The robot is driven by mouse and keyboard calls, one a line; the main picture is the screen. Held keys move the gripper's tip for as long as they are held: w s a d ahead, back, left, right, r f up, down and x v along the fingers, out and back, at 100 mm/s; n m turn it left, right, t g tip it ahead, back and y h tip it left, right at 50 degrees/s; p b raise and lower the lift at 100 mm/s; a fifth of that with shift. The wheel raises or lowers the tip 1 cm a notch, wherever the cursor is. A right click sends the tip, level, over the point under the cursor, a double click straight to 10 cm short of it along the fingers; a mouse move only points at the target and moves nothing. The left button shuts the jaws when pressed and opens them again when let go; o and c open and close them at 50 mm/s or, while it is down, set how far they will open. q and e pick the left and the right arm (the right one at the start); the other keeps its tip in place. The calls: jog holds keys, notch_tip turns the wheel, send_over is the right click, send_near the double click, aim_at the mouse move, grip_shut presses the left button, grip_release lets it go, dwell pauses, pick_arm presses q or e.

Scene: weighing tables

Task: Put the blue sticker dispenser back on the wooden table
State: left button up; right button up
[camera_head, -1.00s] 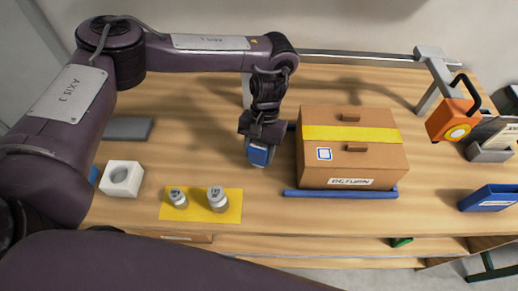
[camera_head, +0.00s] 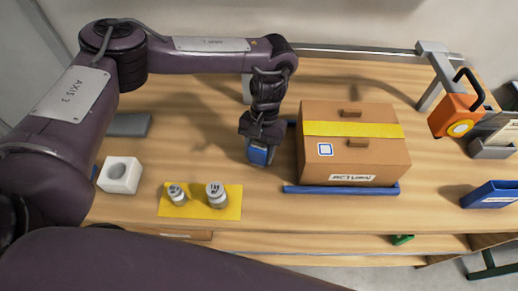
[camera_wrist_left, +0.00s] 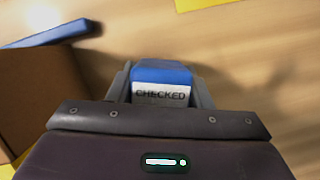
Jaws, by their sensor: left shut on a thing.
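The blue sticker dispenser (camera_head: 259,155) is between the fingers of my left gripper (camera_head: 261,146), just left of the cardboard box. In the left wrist view the dispenser (camera_wrist_left: 162,78) shows a blue top and a white label reading CHECKED, with a grey finger of my left gripper (camera_wrist_left: 161,88) on each side. The gripper is shut on it. It is over the wooden table (camera_head: 220,130); I cannot tell whether its underside touches the wood. My right gripper is not in view.
A cardboard box (camera_head: 352,160) with yellow tape stands on a blue-edged base close to the right. A yellow mat (camera_head: 228,212) holds two small weights in front. A white block (camera_head: 120,175) and grey pad (camera_head: 130,125) lie left. An orange scanner (camera_head: 455,117) hangs right.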

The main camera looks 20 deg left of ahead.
pick_arm(q)
jog(key=shift+f, duration=0.3)
jog(key=o, duration=1)
jog(key=shift+c, duration=0.2)
